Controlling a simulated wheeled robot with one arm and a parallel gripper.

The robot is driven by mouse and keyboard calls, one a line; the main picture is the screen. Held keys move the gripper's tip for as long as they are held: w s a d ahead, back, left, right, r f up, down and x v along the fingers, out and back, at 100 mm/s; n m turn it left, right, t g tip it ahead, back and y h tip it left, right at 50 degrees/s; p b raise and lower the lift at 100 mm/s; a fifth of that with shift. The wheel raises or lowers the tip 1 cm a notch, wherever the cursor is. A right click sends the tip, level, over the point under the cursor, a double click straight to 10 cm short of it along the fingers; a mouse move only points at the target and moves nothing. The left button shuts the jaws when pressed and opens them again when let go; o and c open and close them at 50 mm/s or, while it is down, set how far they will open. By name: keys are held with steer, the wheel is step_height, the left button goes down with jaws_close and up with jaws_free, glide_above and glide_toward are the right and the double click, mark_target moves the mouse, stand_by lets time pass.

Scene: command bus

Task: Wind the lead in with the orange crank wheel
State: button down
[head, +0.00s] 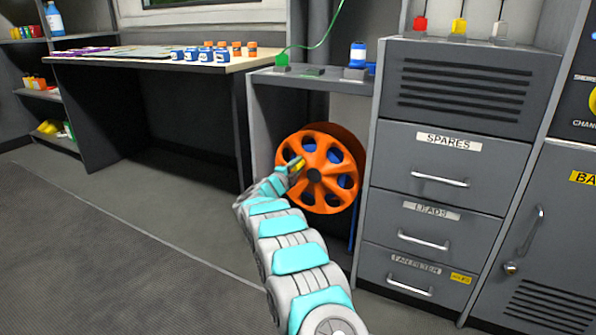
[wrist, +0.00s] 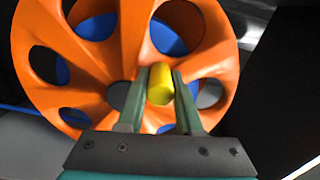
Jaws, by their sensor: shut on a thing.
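The orange crank wheel (head: 328,186) is mounted upright in the open bay left of the drawer cabinet. It has several round holes, and blue shows through them. It fills much of the wrist view (wrist: 92,58). A yellow crank handle (wrist: 161,84) sticks out from the wheel's face. It also shows in the head view (head: 297,164), at the wheel's left side. My gripper (wrist: 160,88) is shut on the yellow handle, with one finger on each side of it. In the head view my gripper (head: 292,168) is small and partly merges with the wheel.
A grey drawer cabinet (head: 448,150) stands close at the right of the wheel. A shelf (head: 318,76) above holds a green lead (head: 318,42) and a blue-and-white item (head: 357,55). A desk (head: 110,65) stands at the left. The floor (head: 130,215) in front is clear.

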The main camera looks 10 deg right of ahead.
steer(key=shift+d, duration=0.1)
stand_by(0.4)
steer(key=c, duration=0.6)
jaws_free()
steer(key=shift+o, duration=0.2)
steer(key=shift+v, duration=3.95)
